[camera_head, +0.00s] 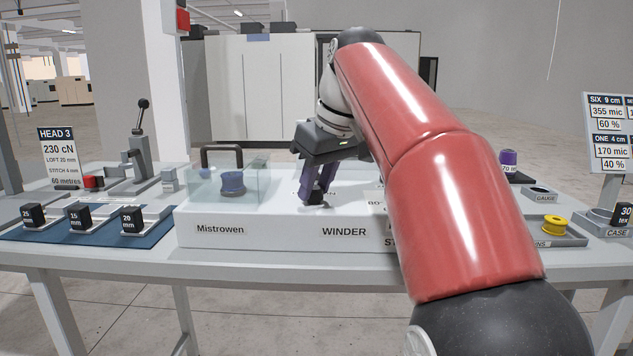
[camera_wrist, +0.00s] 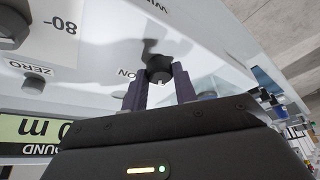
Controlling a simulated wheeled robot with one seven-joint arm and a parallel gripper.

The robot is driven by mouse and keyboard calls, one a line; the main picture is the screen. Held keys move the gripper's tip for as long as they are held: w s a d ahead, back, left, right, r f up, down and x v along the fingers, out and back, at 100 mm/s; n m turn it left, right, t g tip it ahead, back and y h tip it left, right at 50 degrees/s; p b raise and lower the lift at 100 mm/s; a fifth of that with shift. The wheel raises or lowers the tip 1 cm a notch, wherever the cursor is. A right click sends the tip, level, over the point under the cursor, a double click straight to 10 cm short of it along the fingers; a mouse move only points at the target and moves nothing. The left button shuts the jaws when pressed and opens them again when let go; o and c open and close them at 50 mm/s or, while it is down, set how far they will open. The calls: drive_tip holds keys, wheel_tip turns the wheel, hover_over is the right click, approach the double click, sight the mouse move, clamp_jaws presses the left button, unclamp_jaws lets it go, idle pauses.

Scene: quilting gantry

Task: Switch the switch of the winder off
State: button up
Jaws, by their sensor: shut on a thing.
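The winder (camera_head: 283,232) is a long white box on the table, marked WINDER on its front. Its switch is a black knob (camera_wrist: 159,66) on the top panel, with a small pale mark; the word ON is printed beside it in the wrist view. My gripper (camera_head: 316,196) points down onto the winder's top. In the wrist view my gripper (camera_wrist: 160,82) has its two purple fingers on either side of the knob, shut on it. The far side of the knob is hidden, and the OFF marking cannot be made out.
A clear cover with a dark handle (camera_head: 222,150) stands over a blue spool (camera_head: 233,183) at the winder's left. Another knob (camera_wrist: 12,27) and a ZERO button (camera_wrist: 34,84) are nearby. A yellow spool (camera_head: 554,226) sits in a tray at right.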

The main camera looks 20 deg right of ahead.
drive_tip(key=o, duration=1)
drive_tip(key=shift+r, duration=0.1)
drive_tip(key=shift+v, duration=3.85)
